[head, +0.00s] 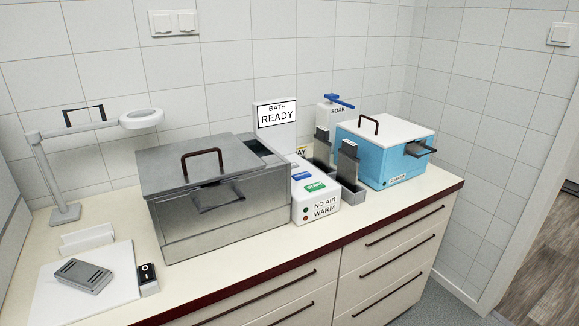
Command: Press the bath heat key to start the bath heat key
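A white control box (317,206) stands on the counter just right of the steel bath (222,218). On its sloped top are a blue key (301,175) and a green key (314,186), both with small lettering. I cannot tell from the lettering which is the bath heat key. The bath's lid is on, with a brown handle on top. Neither of my grippers is in view.
A blue box (378,158) with a white lid stands at the right, beside grey holders (349,177) and a white bottle. A lamp (66,187) stands far left. A white board (112,268), a grey handheld device (83,275) and a black switch (148,279) lie front left.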

